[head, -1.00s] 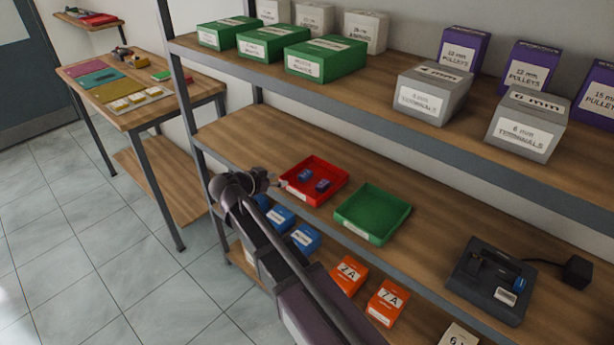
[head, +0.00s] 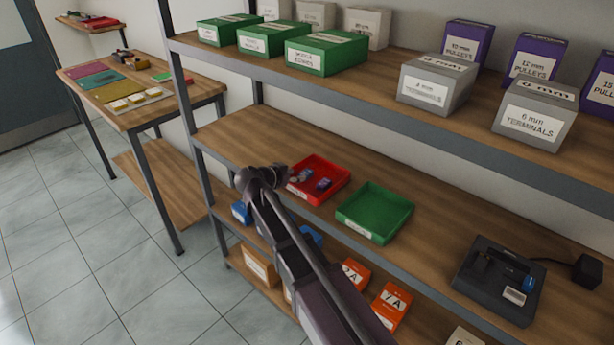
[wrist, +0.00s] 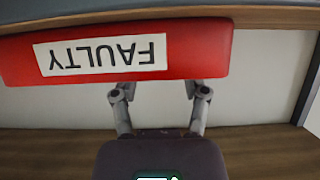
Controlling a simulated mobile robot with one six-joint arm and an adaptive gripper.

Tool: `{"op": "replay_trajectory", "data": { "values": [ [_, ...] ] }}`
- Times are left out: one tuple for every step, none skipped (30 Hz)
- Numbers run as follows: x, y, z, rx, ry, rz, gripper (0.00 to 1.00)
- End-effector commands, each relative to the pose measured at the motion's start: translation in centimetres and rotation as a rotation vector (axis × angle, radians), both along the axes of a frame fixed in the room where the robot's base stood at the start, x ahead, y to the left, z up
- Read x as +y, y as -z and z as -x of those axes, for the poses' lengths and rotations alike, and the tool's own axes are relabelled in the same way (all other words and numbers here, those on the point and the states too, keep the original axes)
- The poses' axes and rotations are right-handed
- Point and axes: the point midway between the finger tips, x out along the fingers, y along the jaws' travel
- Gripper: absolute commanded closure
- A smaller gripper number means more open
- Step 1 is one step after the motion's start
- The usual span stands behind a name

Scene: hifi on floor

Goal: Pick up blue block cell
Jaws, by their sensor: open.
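Two small blue block cells lie in a red tray (head: 334,189) on the middle shelf. One block cell (head: 323,184) shows clearly towards the right of the tray; the other (head: 303,175) is partly covered by my gripper's tip. My gripper (head: 288,173) is at the tray's left side, its fingers reaching over the rim. In the wrist view my gripper (wrist: 162,89) has its two fingers spread apart with nothing between them, close to the red tray wall, whose label (wrist: 100,55) reads FAULTY upside down. The block cells are hidden in the wrist view.
An empty green tray (head: 374,213) stands right of the red one. A dark device (head: 498,280) with a blue part is further right. The upper shelf (head: 390,82) overhangs with boxes. Orange boxes (head: 391,305) sit below. A side table (head: 130,117) stands left.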

Motion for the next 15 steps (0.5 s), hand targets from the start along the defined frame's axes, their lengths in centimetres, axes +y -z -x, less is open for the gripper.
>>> {"op": "replay_trajectory", "data": {
  "values": [
    [0.0, 0.0, 0.0, 0.0, 0.0, 0.0, 0.41],
    [0.0, 0.0, 0.0, 0.0, 0.0, 0.0, 0.41],
    [0.0, 0.0, -0.1, 0.0, 0.0, 0.0, 0.41],
    [-0.1, 0.1, -0.1, 0.0, 0.001, 0.0, 0.41],
    [-0.1, 0.1, -0.2, 0.0, 0.001, 0.0, 0.41],
    [-0.3, 0.3, -0.4, 0.0, 0.001, 0.0, 0.41],
    [-0.3, 0.4, -0.6, 0.0, 0.001, 0.0, 0.41],
    [-0.5, 0.5, -0.8, 0.0, 0.001, 0.0, 0.41],
    [-0.6, 0.6, -1.1, 0.0, 0.001, 0.0, 0.41],
    [-0.8, 0.8, -1.4, 0.0, 0.001, 0.0, 0.41],
    [-1.0, 0.9, -1.6, 0.0, 0.001, 0.0, 0.41],
    [-1.3, 1.1, -2.0, 0.0, 0.002, 0.0, 0.41],
    [-1.5, 1.3, -2.3, 0.0, 0.003, 0.0, 0.41],
    [-1.7, 1.4, -2.6, 0.0, 0.003, 0.0, 0.41],
    [-1.9, 1.6, -2.9, -0.001, 0.003, -0.001, 0.41]
  ]
}}
